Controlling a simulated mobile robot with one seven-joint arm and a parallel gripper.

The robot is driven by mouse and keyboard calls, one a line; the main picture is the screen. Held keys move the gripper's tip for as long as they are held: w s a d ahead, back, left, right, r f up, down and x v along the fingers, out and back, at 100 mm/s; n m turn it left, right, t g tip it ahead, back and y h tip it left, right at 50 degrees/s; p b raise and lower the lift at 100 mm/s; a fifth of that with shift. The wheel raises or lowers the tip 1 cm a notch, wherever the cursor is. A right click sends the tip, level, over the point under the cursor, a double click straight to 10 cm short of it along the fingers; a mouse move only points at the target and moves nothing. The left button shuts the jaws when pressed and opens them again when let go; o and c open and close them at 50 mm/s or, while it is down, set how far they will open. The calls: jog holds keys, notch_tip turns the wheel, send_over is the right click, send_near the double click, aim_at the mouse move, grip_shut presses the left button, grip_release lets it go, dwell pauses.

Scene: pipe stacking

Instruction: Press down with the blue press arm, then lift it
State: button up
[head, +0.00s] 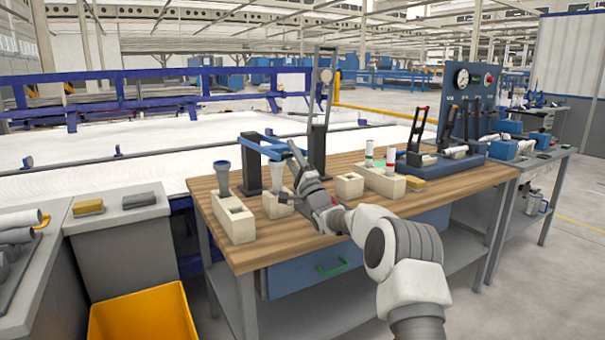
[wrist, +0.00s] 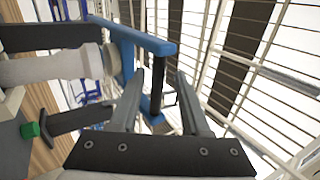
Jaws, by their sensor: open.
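The blue press arm (head: 262,146) is a flat frame held roughly level on a black post (head: 251,178) at the left of the wooden table. In the wrist view its beam (wrist: 135,37) and crossbar (wrist: 156,92) show close up. My gripper (head: 292,148) is open at the right end of the press arm. In the wrist view the crossbar shows between my open fingers (wrist: 170,72); I cannot tell if they touch it.
A cream block (head: 235,220) is at the table's left edge. A tall black lever stand (head: 318,140) rises behind my gripper. A cream block with upright pipes (head: 380,182) and a blue fixture (head: 440,168) stand to the right. A yellow bin (head: 140,315) is at lower left.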

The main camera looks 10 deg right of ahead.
jog(key=p+v, duration=0.2)
jog(key=v, duration=1.5)
